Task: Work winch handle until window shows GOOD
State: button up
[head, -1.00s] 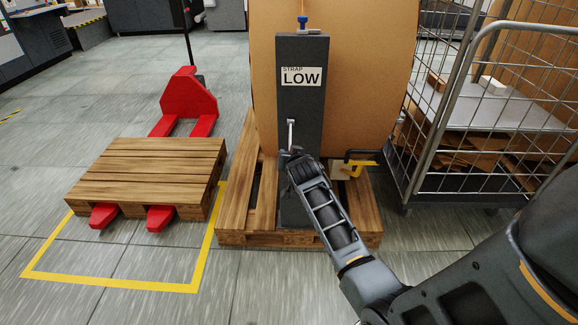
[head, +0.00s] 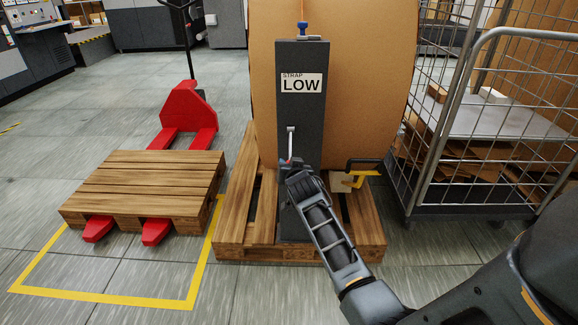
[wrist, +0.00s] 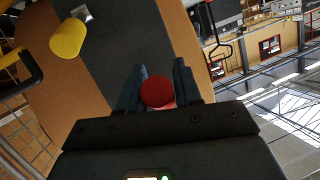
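The dark grey winch post (head: 302,105) stands in front of a big brown roll. Its window (head: 302,83) reads "STRAP LOW". The winch handle's grey metal arm (head: 291,142) hangs down on the post's front face; its lower end is partly hidden by my gripper (head: 288,168). A bit of red shows there in the head view. In the wrist view, my gripper (wrist: 160,82) has a finger on each side of a round red knob (wrist: 157,92), which nearly fills the gap. Whether the fingers press on it cannot be told.
A wooden pallet (head: 232,235) lies under the roll (head: 370,90). A yellow and black part (head: 365,172) sticks out right of the post. A wire cage cart (head: 470,207) stands at right. At left are a red pallet truck (head: 186,105) and another pallet (head: 140,180); floor is clear in front.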

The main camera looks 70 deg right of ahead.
jog(key=shift+o, duration=1.3)
jog(key=v, duration=0.7)
jog(key=shift+s+a+r+p, duration=0.2)
jog(key=shift+s+a+p, duration=0.05)
jog(key=shift+a+p, duration=0.05)
jog(key=shift+f, duration=0.1)
jog(key=w+d+h+b, duration=0.1)
jog(key=w+d+f+h+b, duration=0.1)
jog(key=d+b, duration=0.1)
jog(key=w+d+h+b, duration=0.1)
jog(key=d, duration=0.1)
jog(key=shift+w+d+f+m+t, duration=0.25)
jog(key=shift+w+f+m+t, duration=0.15)
dwell(0.9)
jog(key=shift+c, duration=0.4)
